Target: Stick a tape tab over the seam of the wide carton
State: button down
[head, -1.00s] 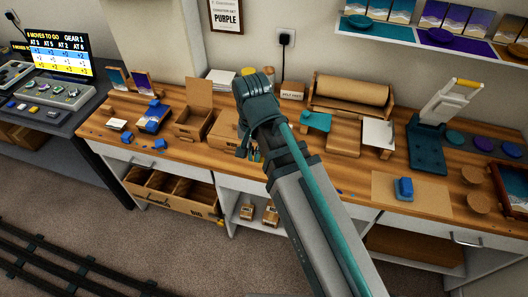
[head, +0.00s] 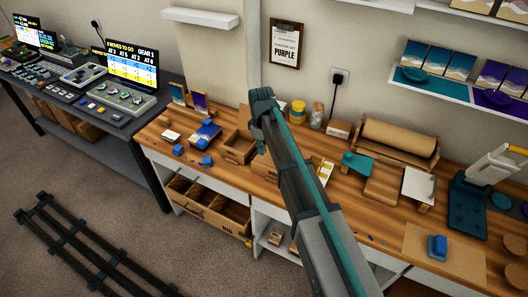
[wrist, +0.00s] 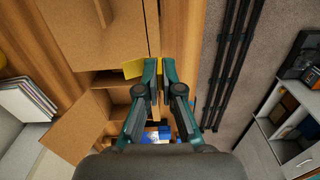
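My gripper (wrist: 159,72) has its fingertips close together in the wrist view, with a small yellow tab (wrist: 133,69) at the tips, partly hidden by the left finger. In the wrist view the brown wide carton (wrist: 75,35) lies beyond and left of the fingertips. Its top looks closed; I cannot tell exactly where its seam runs. The tab appears near the carton's near edge; I cannot tell whether it touches. In the head view my arm hides most of this carton and the gripper's fingers.
An open carton (head: 236,150) stands left of the arm on the wooden bench. A white and yellow item (head: 325,172) lies right of the arm. A paper roll (head: 398,137) stands at the back. Blue pieces (head: 206,132) lie at the left. Rails (head: 85,245) run along the floor.

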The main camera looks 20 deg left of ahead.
jog(key=shift+f, duration=0.2)
notch_tip(320, 180, down, 6)
jog(key=b, duration=0.3)
jog(key=shift+f+b, duration=0.2)
jog(key=shift+b, duration=0.2)
jog(key=shift+f, duration=0.65)
dwell(1.3)
dwell(0.4)
jog(key=c, duration=1.2)
grip_release()
jog(key=shift+c, duration=0.2)
jog(key=shift+r+p, duration=2)
jog(key=shift+r, duration=2.05)
